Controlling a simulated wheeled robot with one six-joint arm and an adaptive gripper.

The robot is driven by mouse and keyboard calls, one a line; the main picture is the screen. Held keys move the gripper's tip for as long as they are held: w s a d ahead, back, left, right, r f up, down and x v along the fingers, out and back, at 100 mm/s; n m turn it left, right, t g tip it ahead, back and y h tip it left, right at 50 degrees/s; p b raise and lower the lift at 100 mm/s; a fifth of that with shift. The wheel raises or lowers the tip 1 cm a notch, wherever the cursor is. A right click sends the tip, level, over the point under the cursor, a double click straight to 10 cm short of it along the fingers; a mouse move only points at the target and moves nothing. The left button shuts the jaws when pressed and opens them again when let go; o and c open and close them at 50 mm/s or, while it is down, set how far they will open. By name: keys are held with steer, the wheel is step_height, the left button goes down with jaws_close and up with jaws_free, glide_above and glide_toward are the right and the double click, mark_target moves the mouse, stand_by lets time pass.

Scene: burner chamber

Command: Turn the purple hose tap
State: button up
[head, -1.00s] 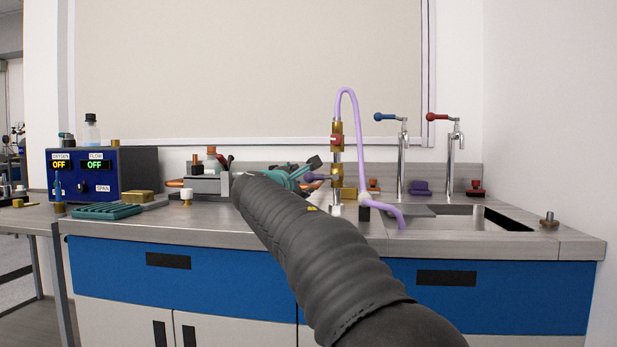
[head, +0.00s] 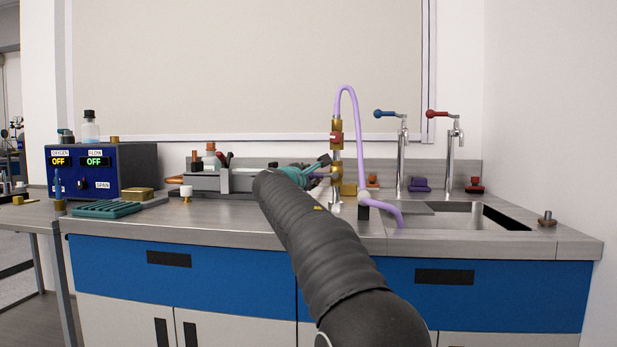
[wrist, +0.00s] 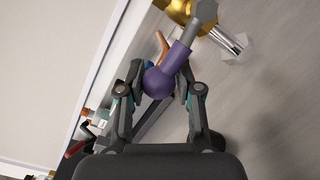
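The purple hose tap has a purple ball-ended handle (wrist: 166,75) that sits between the fingertips of my gripper (wrist: 162,84) in the wrist view. The fingers stand open on both sides of it with little space; firm contact does not show. In the head view, my gripper (head: 318,172) is at the brass and chrome tap post (head: 336,165), reaching it from the left, and mostly covers the purple handle. A lilac hose (head: 346,90) loops from the top of the post down to the sink.
A blue-handled tap (head: 402,150) and a red-handled tap (head: 450,155) stand behind the sink (head: 480,212). A blue control box (head: 100,172) reading OFF and a teal rack (head: 107,209) are at the left. The front of the counter is clear.

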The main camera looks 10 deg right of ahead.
jaws_close()
steer(key=f+n+b, duration=0.1)
steer(key=n, duration=0.1)
steer(key=shift+d+f+n, duration=0.1)
steer(key=shift+f+n, duration=0.2)
steer(key=shift+f, duration=0.05)
steer(key=shift+s+d+f+n+t+b, duration=0.15)
steer(key=shift+f+n+t+b, duration=0.25)
steer(key=shift+n, duration=0.6)
steer(key=o, duration=0.7)
jaws_free()
steer(key=shift+o, duration=0.2)
steer(key=v, duration=1.1)
steer(key=shift+s+a, duration=0.25)
steer(key=shift+s, duration=0.1)
